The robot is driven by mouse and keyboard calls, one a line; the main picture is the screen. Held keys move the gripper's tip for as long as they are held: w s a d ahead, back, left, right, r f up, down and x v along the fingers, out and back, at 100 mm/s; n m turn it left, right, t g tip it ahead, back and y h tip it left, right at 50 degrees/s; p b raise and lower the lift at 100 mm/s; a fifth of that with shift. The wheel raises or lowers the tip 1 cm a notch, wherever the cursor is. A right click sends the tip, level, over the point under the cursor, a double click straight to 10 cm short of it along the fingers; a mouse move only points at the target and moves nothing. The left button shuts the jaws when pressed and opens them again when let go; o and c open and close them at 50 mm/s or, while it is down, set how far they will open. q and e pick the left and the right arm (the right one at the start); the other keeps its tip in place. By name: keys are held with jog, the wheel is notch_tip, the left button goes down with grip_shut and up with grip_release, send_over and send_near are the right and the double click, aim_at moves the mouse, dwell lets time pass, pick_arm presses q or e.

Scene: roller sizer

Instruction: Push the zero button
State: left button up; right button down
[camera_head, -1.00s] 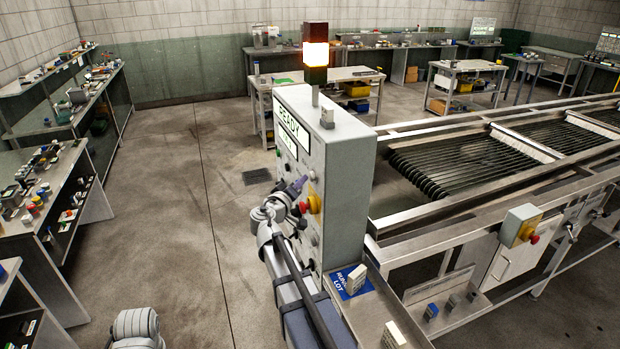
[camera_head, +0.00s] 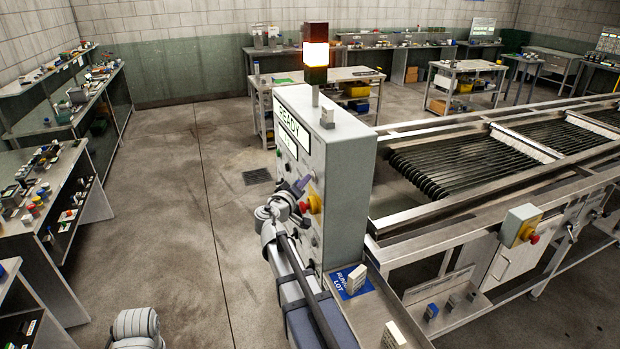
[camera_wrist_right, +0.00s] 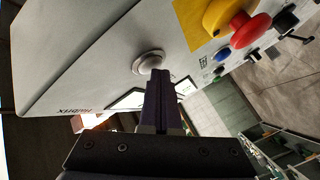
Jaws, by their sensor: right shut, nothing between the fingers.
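The grey control cabinet (camera_head: 345,190) stands in the middle of the head view, its button panel facing left. My right gripper (camera_head: 303,184) is at this panel, above the red emergency knob. In the right wrist view the shut fingers (camera_wrist_right: 158,78) are empty, with their tips at the lower edge of a pale round button (camera_wrist_right: 149,62). I cannot tell whether they touch it. No label reading zero is legible. My left arm (camera_head: 136,325) shows only as a grey link at the bottom left; its gripper is out of view.
A red mushroom knob (camera_wrist_right: 245,28) on a yellow base, a blue button (camera_wrist_right: 220,55) and a black knob (camera_wrist_right: 285,20) sit on the same panel. The roller machine (camera_head: 470,160) is to the right. Open floor (camera_head: 160,220) lies to the left.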

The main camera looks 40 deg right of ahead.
dwell(0.3)
jog(key=shift+w+a, duration=0.15)
jog(key=shift+a, duration=0.75)
jog(key=shift+w+a, duration=0.2)
jog(key=shift+a, duration=0.6)
jog(key=shift+w+a, duration=0.2)
jog(key=shift+a, duration=0.65)
jog(key=shift+w+a, duration=0.2)
jog(key=shift+a, duration=0.6)
